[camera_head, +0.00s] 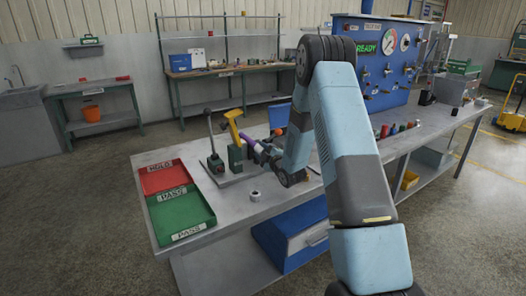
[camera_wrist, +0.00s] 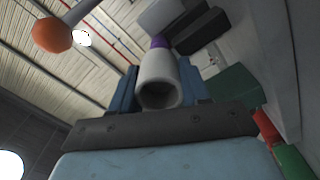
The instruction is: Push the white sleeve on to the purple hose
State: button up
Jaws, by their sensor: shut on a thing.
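My gripper (camera_wrist: 159,88) is shut on a white sleeve (camera_wrist: 158,66), with a blue finger on each side. The sleeve's hollow near end faces the wrist camera. The purple hose (camera_wrist: 159,41) shows just past the sleeve's far end, in line with it. I cannot tell whether the hose end is inside the sleeve. In the head view the purple hose (camera_head: 248,142) sticks out from the green and yellow clamp stand (camera_head: 234,144) toward my gripper. The sleeve is hard to make out there, by my wrist.
An orange knob on a stalk (camera_wrist: 52,35) is near my gripper. A small white ring (camera_head: 254,196) lies on the bench front. Red and green trays (camera_head: 181,215) stand at the bench's left end. A blue panel (camera_head: 377,62) stands behind, with several small coloured parts before it.

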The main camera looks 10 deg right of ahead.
jog(key=shift+a+r, duration=0.2)
jog(key=shift+a, duration=0.25)
jog(key=shift+s+d, duration=0.1)
jog(key=shift+s, duration=0.25)
jog(key=shift+c, duration=0.9)
jog(key=shift+d+v, duration=0.25)
jog(key=shift+v, duration=0.95)
jog(key=shift+f, duration=0.1)
